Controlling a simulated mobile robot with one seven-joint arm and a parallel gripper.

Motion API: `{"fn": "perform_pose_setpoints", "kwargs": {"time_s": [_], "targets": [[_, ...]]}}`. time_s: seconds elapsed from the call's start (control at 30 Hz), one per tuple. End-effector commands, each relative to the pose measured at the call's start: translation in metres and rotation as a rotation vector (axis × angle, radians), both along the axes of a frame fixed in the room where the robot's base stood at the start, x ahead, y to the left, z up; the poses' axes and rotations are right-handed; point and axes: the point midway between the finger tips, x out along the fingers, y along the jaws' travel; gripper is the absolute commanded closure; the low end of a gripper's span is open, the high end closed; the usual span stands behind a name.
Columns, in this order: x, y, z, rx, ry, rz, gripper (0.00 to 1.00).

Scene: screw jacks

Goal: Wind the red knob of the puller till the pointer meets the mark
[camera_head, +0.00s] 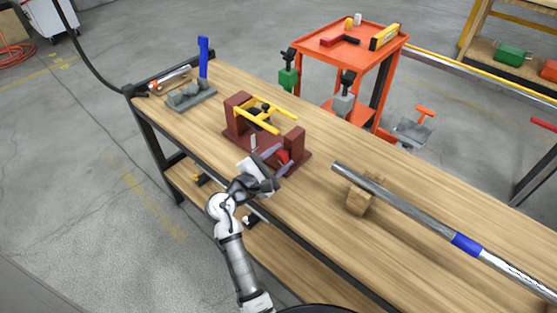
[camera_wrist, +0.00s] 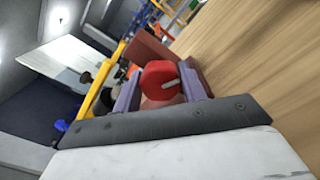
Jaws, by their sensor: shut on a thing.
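The puller (camera_head: 250,117) has a yellow frame and stands between two dark red blocks on a dark red base on the wooden bench. Its red knob (camera_head: 283,156) is at the near right end, partly hidden by my gripper in the head view. In the wrist view the red knob (camera_wrist: 161,80) sits between the two purple-grey fingers of my gripper (camera_wrist: 162,88). My gripper (camera_head: 277,158) is shut on the knob. A small pale upright plate (camera_head: 253,142) stands by the near side of the puller. The pointer and the mark are too small to tell apart.
A long steel bar with a blue band (camera_head: 466,244) rests on a wooden block (camera_head: 359,200) to the right. A grey block (camera_head: 190,95) and a blue upright piece (camera_head: 203,57) stand at the bench's far left. A red trolley (camera_head: 350,48) stands behind the bench.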

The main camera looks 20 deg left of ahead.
Motion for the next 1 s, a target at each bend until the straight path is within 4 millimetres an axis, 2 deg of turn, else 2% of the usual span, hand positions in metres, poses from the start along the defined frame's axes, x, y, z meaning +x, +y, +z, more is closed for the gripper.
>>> {"fn": "perform_pose_setpoints", "kwargs": {"time_s": [0.5, 1.0], "targets": [[-0.0007, -0.0006, -0.0036, 0.401, -0.145, -0.001, 0.81], [-0.0008, -0.0007, -0.0023, 0.54, -0.195, -0.001, 0.81]]}}
